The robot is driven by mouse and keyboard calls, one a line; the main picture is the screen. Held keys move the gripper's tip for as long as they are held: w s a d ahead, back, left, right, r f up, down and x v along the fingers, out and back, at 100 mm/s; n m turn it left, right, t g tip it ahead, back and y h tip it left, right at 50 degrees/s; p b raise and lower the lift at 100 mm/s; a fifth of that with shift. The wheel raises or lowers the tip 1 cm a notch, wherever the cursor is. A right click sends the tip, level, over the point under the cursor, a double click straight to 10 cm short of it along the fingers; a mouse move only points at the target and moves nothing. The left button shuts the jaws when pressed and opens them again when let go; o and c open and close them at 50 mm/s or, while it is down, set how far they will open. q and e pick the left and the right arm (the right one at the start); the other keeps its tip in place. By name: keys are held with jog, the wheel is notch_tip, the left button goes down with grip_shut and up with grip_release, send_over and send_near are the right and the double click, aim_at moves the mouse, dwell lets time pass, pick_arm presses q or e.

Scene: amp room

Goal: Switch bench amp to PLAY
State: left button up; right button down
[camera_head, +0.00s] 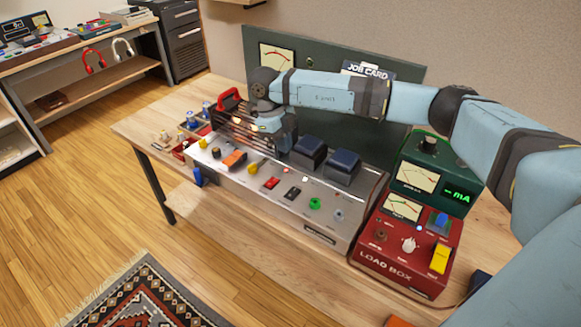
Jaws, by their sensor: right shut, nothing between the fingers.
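The bench amp (225,175) is a long grey metal chassis on the wooden bench, its sloped front panel facing me. The panel carries a yellow knob (253,168), an orange control (234,159), a red switch (271,183), a dark switch (292,193) and a green jack (314,203). I cannot read a PLAY label or tell the switch position. My right arm reaches in from the right, and its gripper (274,143) points down over the amp, behind the panel controls and left of the two dark blocks. It is shut and empty; contact is unclear. My left gripper is out of view.
A red load box (400,255) and a green mA meter (425,178) stand right of the amp. Dark blocks (309,150) rise from the amp top. A dark green meter board (262,42) stands behind. Small parts (170,140) lie at the bench's left end.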

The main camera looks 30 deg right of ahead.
aim_at(296, 189)
jog(key=x, duration=0.9)
jog(key=w+p+x, duration=0.1)
jog(key=x, duration=0.3)
jog(key=shift+a+f, duration=0.1)
jog(key=shift+f, duration=0.2)
jog(key=shift+d+f+g+y+b, duration=0.3)
jog(key=shift+f+y+b, duration=0.2)
jog(key=shift+f+b, duration=0.15)
jog(key=shift+a+r, duration=0.1)
jog(key=shift+r, duration=0.15)
jog(key=shift+a, duration=0.1)
jog(key=shift+s+a+r+p, duration=0.2)
jog(key=shift+s+a+p, duration=0.05)
jog(key=shift+a+p, duration=0.35)
